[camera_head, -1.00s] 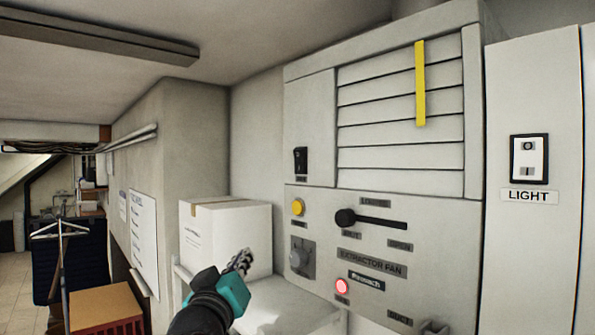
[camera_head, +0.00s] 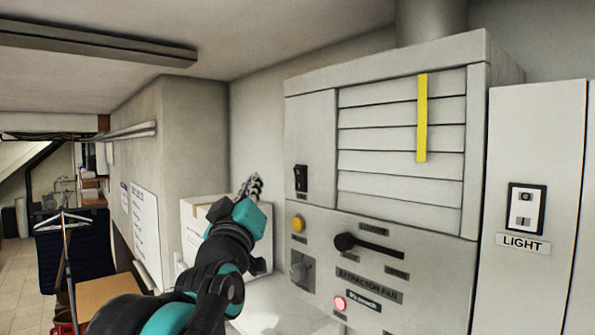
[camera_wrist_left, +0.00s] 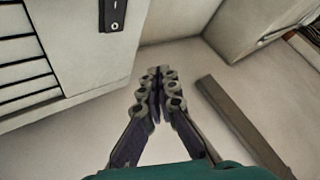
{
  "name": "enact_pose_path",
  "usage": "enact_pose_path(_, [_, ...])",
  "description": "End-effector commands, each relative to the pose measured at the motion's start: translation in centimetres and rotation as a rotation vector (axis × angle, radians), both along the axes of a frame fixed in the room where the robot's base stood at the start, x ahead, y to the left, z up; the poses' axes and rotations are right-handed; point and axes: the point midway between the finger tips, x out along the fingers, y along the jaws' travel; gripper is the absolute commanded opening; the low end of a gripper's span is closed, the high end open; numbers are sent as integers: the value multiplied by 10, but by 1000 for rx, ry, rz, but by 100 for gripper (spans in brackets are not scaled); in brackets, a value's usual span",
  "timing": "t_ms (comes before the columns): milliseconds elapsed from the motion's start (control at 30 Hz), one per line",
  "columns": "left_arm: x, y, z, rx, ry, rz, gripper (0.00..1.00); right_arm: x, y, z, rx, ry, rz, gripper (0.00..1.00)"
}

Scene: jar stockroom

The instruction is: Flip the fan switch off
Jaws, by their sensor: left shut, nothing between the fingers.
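The extractor fan cabinet (camera_head: 310,115) is a pale grey box with louvres and a yellow strip. A black rocker switch (camera_head: 301,178) is on its left panel; a black switch plate (camera_wrist_left: 113,14) also shows at the top of the left wrist view. My left gripper (camera_head: 256,182) is shut and empty, raised left of the black switch and apart from it, in front of the white box. In the left wrist view its fingertips (camera_wrist_left: 158,72) are together. A separate switch (camera_head: 526,209) labelled LIGHT is on the right panel. My right gripper is not in view.
A white carton (camera_head: 192,228) stands behind my left arm. Open floor lies far left.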

Motion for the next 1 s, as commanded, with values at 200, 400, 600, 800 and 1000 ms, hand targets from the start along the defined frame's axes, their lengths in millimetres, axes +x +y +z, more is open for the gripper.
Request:
enact_pose_path(200, [17, -25, 5, 0, 0, -2, 0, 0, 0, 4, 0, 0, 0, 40])
enact_pose_path(400, [33, -47, 9, 0, 1, -3, 0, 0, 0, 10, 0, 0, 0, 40])
enact_pose_path(600, [43, -60, 12, 0, 0, 0, 0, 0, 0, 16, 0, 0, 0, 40])
enact_pose_path(800, [46, -64, 11, 1, 0, 0, 0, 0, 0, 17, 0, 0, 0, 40])
enact_pose_path(1000, [46, -64, 11, 1, 1, 0, 0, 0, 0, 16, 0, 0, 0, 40])
